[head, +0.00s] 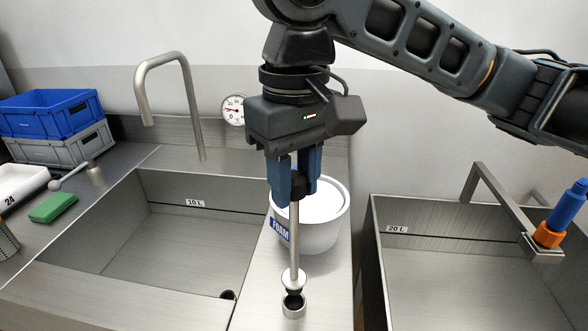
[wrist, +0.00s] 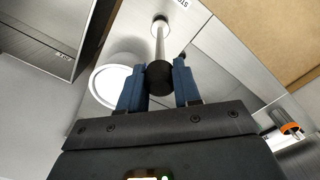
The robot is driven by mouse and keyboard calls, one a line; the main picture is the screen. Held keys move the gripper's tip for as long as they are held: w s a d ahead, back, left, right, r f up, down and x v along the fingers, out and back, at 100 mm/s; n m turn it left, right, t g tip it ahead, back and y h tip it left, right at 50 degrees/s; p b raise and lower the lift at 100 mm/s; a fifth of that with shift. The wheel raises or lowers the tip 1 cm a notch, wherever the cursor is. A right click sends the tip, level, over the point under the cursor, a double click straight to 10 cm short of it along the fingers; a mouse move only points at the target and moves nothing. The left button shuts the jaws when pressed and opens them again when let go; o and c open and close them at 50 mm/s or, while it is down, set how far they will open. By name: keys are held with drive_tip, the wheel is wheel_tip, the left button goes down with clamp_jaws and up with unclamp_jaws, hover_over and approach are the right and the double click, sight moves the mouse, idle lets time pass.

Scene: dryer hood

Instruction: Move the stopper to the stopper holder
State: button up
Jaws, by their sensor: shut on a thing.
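My gripper (head: 294,196) is shut on the black knob, and the rod hangs about upright. In the wrist view my gripper (wrist: 160,88) holds the stopper (wrist: 160,45) between both fingers, and the holder is not clearly visible.
A white FOAM tub (head: 322,215) stands on the ledge close behind the rod. The 10 L basin (head: 175,250) is left, the 20 L basin (head: 460,270) right. A tap (head: 190,100) rises behind. A blue and orange tool (head: 562,215) stands at the far right.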

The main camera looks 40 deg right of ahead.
drive_tip(key=shift+f+b, duration=0.45)
drive_tip(key=shift+f, duration=0.65)
drive_tip(key=shift+p, duration=0.95)
idle(0.9)
drive_tip(key=shift+f+b, duration=0.9)
drive_tip(key=shift+f, duration=0.9)
drive_tip(key=o, duration=1.1)
drive_tip(key=shift+r, duration=3.9)
